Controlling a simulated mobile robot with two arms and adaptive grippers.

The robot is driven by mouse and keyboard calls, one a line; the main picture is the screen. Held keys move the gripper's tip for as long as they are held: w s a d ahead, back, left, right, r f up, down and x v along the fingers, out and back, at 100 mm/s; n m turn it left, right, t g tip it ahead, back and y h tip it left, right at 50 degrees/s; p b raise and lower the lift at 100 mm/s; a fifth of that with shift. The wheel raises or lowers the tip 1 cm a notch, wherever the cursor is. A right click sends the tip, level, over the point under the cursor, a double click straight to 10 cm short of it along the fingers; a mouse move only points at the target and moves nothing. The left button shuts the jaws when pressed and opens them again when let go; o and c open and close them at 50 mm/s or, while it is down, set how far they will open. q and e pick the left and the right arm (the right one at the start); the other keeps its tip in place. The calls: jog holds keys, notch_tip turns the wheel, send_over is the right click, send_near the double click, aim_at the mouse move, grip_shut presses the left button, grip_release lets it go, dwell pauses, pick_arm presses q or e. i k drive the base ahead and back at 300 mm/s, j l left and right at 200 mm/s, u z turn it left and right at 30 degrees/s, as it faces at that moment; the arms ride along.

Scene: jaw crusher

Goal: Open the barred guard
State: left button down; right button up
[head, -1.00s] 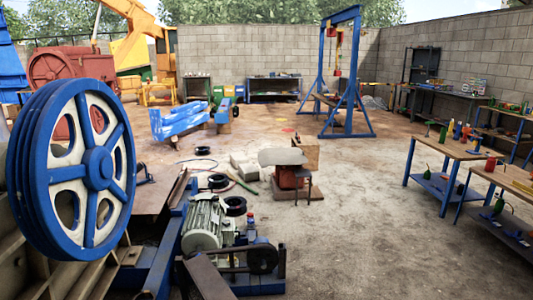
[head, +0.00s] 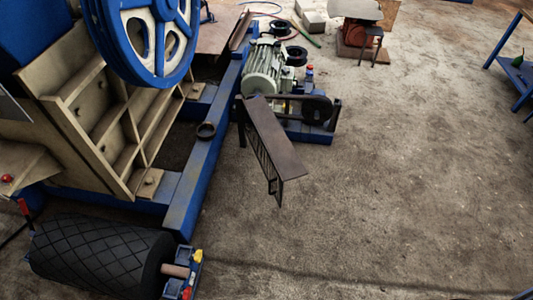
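The barred guard (head: 277,140) stands beside the motor in the head view. It has a flat dark brown top plate, and a row of dark bars hangs below its left edge. Its far end is close to the motor and the small black pulley (head: 318,109); its near end reaches out over the concrete floor. I cannot make out a hinge or latch. Neither of my grippers is in view.
The grey-green motor (head: 264,68) sits by the blue frame rail (head: 205,175). The big blue and white flywheel (head: 150,35) and beige crusher body (head: 95,110) are at left. A black roller (head: 95,258) lies at bottom left. The floor to the right is mostly clear.

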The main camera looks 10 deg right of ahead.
aim_at(288, 164)
jog(key=i+l+u, duration=0.2)
jog(key=l+u, duration=0.2)
jog(key=i+l+u, duration=0.1)
jog(key=l+u, duration=0.3)
jog(key=i+l+u, duration=0.1)
jog(key=l+u, duration=0.65)
